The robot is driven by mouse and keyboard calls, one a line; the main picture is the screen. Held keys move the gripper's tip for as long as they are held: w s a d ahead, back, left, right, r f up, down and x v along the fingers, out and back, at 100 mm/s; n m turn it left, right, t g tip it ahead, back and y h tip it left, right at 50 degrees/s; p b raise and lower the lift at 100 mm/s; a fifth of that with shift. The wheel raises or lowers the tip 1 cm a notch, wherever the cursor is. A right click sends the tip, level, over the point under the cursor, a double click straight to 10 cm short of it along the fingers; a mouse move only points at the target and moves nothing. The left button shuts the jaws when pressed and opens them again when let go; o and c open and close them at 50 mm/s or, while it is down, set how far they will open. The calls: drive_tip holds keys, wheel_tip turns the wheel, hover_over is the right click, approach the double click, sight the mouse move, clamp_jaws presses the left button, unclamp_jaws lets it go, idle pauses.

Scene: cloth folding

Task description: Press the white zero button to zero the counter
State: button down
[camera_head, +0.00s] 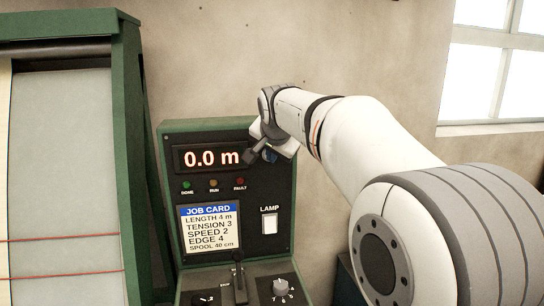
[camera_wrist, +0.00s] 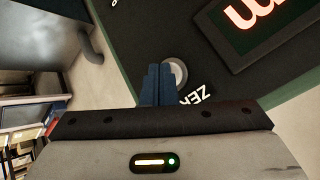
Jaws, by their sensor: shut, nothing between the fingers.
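The counter display (camera_head: 210,158) on the dark panel reads 0.0 m in red-lit digits; its edge also shows in the wrist view (camera_wrist: 262,22). The white zero button (camera_wrist: 180,72) is round and sits beside a partly covered label reading "ZER". My gripper (camera_wrist: 157,70) is shut and empty, its blue fingers together in front of the panel and overlapping the button's left part. I cannot tell whether the fingertips touch it. In the head view my gripper (camera_head: 270,155) is right of the display, and the button is hidden behind it.
Below the display are several indicator lights, a job card (camera_head: 209,228), a white lamp switch (camera_head: 269,223), a lever (camera_head: 238,278) and a knob (camera_head: 280,287). A green-framed machine with pale sheet (camera_head: 62,170) stands left. A window (camera_head: 495,70) is at right.

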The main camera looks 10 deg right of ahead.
drive_tip(key=shift+s+b, duration=0.45)
drive_tip(key=shift+s, duration=0.35)
drive_tip(key=shift+s, duration=0.1)
drive_tip(key=s+b, duration=0.2)
drive_tip(key=s, duration=0.2)
drive_tip(key=shift+s, duration=0.4)
drive_tip(key=s+f+n+g+y, duration=0.1)
drive_tip(key=s+f+n+g, duration=0.5)
drive_tip(key=s+f, duration=2)
drive_tip(key=n, duration=0.2)
drive_tip(key=shift+s+d+f+n, duration=0.15)
drive_tip(key=shift+s+d+n, duration=0.05)
drive_tip(key=shift+d+n, duration=0.1)
